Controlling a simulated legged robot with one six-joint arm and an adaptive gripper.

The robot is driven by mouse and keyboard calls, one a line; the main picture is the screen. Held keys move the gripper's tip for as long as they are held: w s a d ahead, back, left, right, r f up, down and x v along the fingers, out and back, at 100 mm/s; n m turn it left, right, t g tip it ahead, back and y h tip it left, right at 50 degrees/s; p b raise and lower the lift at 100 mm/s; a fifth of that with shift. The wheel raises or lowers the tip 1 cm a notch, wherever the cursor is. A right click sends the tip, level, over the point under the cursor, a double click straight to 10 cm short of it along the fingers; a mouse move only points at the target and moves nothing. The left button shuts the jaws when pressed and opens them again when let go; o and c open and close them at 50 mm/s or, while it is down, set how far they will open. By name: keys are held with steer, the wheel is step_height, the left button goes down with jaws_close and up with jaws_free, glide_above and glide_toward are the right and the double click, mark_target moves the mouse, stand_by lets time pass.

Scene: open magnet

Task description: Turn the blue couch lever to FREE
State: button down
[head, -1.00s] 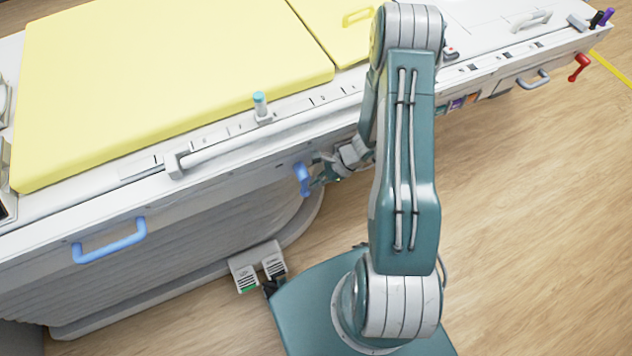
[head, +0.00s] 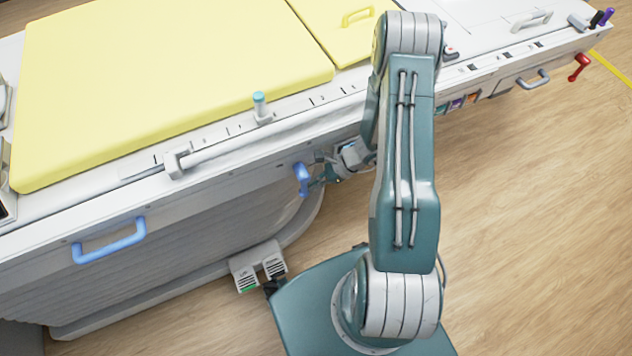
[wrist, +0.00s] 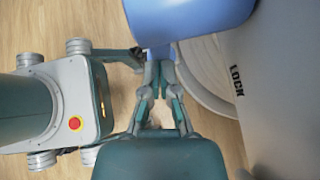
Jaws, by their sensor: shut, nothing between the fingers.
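The blue couch lever (head: 302,179) sticks out from the side of the couch, below the rail, and hangs roughly downward in the head view. In the wrist view the lever (wrist: 190,18) is large at the top, with the word LOCK on the grey couch side to its right. My gripper (wrist: 158,66) is shut with nothing between its fingers. Its fingertips are close beside the lever and partly overlapped by it; I cannot tell whether they touch. In the head view my gripper (head: 322,181) is just right of the lever. No FREE label shows.
The couch (head: 160,215) with yellow pads (head: 170,80) fills the left and back. A blue handle (head: 108,241) is at its left side, a red lever (head: 579,67) at far right. A foot pedal (head: 258,266) stands on the floor below. The right floor is clear.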

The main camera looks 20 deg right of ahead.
mark_target(304, 192)
steer(key=shift+a+f, duration=0.1)
steer(key=shift+a, duration=0.05)
steer(key=y, duration=0.1)
steer(key=a+y, duration=0.1)
steer(key=y, duration=0.1)
steer(key=shift+a+f, duration=0.15)
steer(key=shift+f, duration=0.1)
steer(key=a+y, duration=0.1)
steer(key=y, duration=0.1)
steer(key=shift+s+a+f+m+y, duration=0.1)
steer(key=shift+a+m+y, duration=0.1)
steer(key=shift+m+y, duration=0.15)
steer(key=shift+a+y, duration=0.2)
steer(key=shift+y, duration=0.15)
steer(key=shift+a+r, duration=0.3)
steer(key=shift+a, duration=0.35)
steer(key=shift+a+r+y, duration=0.4)
steer(key=shift+a+r, duration=0.05)
steer(key=shift+a, duration=0.2)
steer(key=shift+a+r+y, duration=0.4)
steer(key=shift+a+r, duration=0.05)
steer(key=shift+a, duration=0.15)
steer(key=shift+a+r+y, duration=0.1)
steer(key=shift+r+y, duration=0.05)
steer(key=shift+y, duration=0.25)
